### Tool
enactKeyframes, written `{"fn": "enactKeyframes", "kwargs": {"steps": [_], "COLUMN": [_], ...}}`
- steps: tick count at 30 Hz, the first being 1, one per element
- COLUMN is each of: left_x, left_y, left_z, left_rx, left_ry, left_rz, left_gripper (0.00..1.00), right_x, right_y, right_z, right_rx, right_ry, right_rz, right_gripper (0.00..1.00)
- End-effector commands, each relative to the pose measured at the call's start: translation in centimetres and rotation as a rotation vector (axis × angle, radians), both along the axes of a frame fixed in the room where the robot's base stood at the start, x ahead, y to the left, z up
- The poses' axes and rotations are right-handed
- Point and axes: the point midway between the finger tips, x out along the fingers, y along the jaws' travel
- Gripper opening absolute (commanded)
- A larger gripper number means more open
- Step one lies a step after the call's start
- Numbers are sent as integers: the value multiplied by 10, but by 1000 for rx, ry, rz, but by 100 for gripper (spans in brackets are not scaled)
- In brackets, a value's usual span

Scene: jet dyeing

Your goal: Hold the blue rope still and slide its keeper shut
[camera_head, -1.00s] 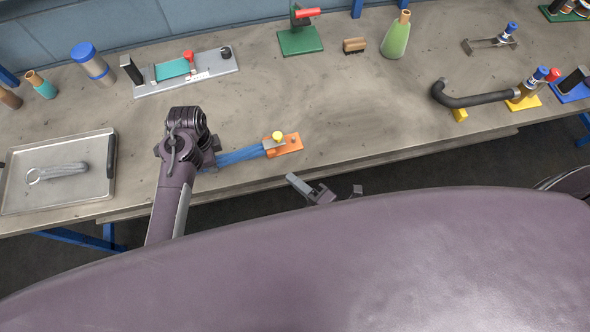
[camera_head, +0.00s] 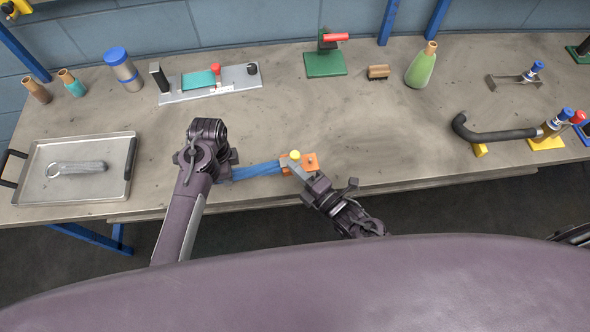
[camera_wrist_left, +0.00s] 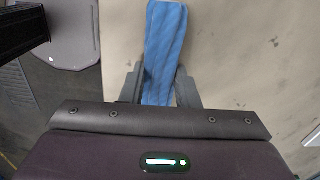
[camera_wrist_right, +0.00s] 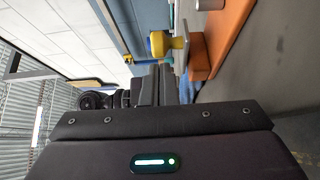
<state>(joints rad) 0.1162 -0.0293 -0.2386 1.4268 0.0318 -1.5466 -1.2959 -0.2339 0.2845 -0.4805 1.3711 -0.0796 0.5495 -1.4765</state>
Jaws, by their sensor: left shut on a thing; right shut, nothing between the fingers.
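The blue rope (camera_head: 258,170) is a flat strap running from my left gripper to an orange block (camera_head: 311,161) at the table's front edge. A yellow knob (camera_head: 295,154) stands at the block's left side. The rope also shows in the left wrist view (camera_wrist_left: 165,35), where my left gripper (camera_wrist_left: 160,88) is shut on it. My right gripper (camera_head: 293,167) is shut and empty, its tips close to the yellow knob and partly covering the block. In the right wrist view the knob (camera_wrist_right: 162,44) and block (camera_wrist_right: 222,35) are just beyond the fingers; contact cannot be told.
A tray (camera_head: 110,190) with a grey ringed tool lies at left. A metal plate fixture (camera_head: 225,87) and green stand (camera_head: 325,66) stand behind. A black hose (camera_head: 495,135) lies at right. The table's middle is clear.

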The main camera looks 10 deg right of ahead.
Motion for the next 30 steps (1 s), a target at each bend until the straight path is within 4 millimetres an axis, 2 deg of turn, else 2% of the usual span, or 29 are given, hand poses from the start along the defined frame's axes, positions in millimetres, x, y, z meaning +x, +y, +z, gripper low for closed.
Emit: {"fn": "enactKeyframes", "kwargs": {"steps": [5, 12, 14, 25, 30], "left_x": [0, 0, 0, 0, 0], "left_y": [0, 0, 0, 0, 0], "left_z": [0, 0, 0, 0, 0], "left_rx": [0, 0, 0, 0, 0], "left_ry": [0, 0, 0, 1, 1], "left_rz": [0, -1, -1, -2, -2], "left_gripper": [1, 1, 1, 1, 1], "right_x": [0, 3, 3, 1, -18], "right_y": [-5, -40, -43, -40, -24], "right_z": [0, 0, 0, 0, -1], "right_rx": [-2, -4, -3, 0, 3], "right_ry": [0, 0, -1, 0, 3], "right_rz": [0, 0, 0, 0, 2], "right_gripper": [0, 0, 0, 0, 0]}}
